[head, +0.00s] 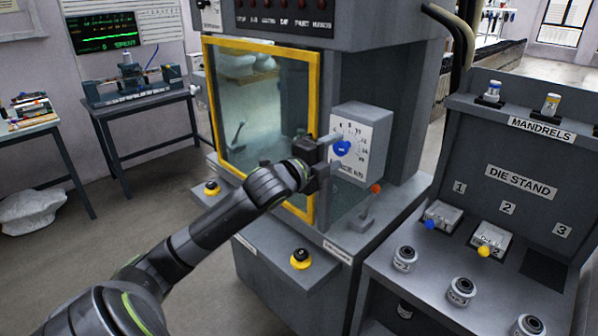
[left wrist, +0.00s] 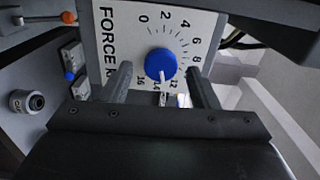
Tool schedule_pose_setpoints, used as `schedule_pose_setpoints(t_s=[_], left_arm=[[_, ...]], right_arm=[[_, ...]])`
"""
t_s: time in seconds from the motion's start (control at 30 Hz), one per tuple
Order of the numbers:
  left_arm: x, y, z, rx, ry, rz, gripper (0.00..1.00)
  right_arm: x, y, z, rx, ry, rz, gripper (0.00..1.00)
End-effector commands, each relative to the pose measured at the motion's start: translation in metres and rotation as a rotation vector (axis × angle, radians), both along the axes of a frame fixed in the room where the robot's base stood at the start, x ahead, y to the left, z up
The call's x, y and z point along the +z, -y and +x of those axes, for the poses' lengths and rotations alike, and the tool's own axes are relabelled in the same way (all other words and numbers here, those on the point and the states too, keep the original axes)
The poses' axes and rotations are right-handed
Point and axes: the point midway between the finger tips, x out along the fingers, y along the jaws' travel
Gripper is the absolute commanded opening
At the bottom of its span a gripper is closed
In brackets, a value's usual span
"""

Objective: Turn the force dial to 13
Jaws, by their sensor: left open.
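The blue force dial knob (head: 341,148) sits on a white scale plate (head: 352,130) on the front of the press. In the left wrist view the knob (left wrist: 160,62) shows a white pointer mark directed down, roughly between 12 and 14; the exact value is hard to read. My left gripper (head: 331,153) is open in front of the dial. In the left wrist view its fingers (left wrist: 160,75) stand on either side of the knob, with gaps on both sides. Whether the tips reach the knob's depth I cannot tell. My right gripper is not in view.
A yellow-framed guard window (head: 207,100) is left of the dial. An orange-knobbed lever (head: 375,188) is below it. The die stand (head: 520,150) with blue- and yellow-knobbed dies is to the right.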

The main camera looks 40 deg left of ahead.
Motion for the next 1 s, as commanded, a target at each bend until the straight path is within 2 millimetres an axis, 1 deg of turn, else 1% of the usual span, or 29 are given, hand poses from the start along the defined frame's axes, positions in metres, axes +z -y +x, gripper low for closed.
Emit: schedule_pose_setpoints(t_s=[0.03,0.2,0.5,0.63,0.8,1.0], left_arm=[[-0.002,-0.001,-0.008,-0.001,-0.001,0.008,0.55],[-0.002,-0.003,-0.035,0.000,-0.002,0.008,0.55],[-0.002,-0.005,-0.072,-0.003,-0.004,0.007,0.55],[-0.001,-0.008,-0.084,0.005,-0.004,0.008,0.55],[0.000,-0.007,-0.100,-0.003,-0.004,0.008,0.55],[0.001,-0.010,-0.117,0.004,-0.006,0.005,0.55]], right_arm=[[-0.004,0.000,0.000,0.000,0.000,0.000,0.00],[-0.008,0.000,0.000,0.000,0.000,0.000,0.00],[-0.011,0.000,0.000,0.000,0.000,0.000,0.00],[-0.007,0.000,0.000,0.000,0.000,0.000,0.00],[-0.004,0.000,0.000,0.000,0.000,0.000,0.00],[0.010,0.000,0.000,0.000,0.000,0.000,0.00]])
